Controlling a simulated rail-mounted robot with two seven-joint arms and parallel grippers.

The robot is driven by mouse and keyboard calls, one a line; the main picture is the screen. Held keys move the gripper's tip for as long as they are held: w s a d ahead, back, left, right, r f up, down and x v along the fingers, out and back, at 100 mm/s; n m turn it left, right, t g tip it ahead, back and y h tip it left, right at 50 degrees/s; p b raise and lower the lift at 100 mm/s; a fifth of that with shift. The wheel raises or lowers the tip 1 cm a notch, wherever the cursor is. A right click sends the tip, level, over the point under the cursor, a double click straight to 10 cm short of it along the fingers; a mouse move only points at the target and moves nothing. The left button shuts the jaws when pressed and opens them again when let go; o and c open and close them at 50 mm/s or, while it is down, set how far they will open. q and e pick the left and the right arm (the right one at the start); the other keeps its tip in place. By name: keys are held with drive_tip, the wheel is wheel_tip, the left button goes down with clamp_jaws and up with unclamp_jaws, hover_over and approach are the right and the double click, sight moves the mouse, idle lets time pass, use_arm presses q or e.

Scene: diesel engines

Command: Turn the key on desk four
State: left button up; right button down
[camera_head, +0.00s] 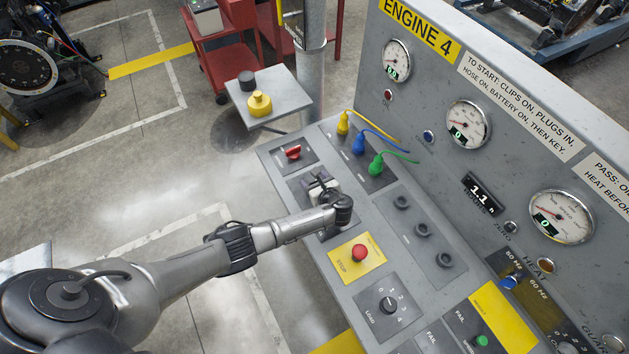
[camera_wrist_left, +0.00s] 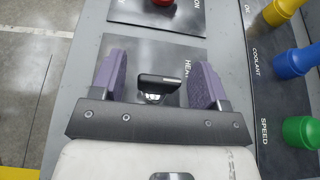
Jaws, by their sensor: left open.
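Desk four is the grey panel marked ENGINE 4 (camera_head: 422,28). The key (camera_wrist_left: 160,80) has a dark flat bow on a metal barrel, set in a dark plate with partly hidden lettering, and its bow lies crosswise in the left wrist view. My left gripper (camera_head: 319,184) is down over that plate in the head view and hides most of it. In the left wrist view its two purple fingers stand open, one on each side of the key, with a gap on both sides. My right gripper is in neither view.
A red switch (camera_head: 293,152) sits on the plate just beyond the key. Yellow (camera_head: 343,123), blue (camera_head: 359,144) and green (camera_head: 376,166) plugs with cables stand to the right. A red stop button (camera_head: 359,252) and a load dial (camera_head: 389,305) are nearer me.

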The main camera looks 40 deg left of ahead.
sight(315, 180)
use_arm(q)
wheel_tip(315, 180, up, 4)
drive_tip(key=shift+r+p, duration=0.1)
drive_tip(key=shift+p, duration=0.4)
drive_tip(key=d+r, duration=0.6)
drive_tip(key=d, duration=0.5)
drive_tip(key=shift+d+r, duration=0.35)
drive_tip(key=shift+r, duration=0.05)
drive_tip(key=shift+w, duration=0.1)
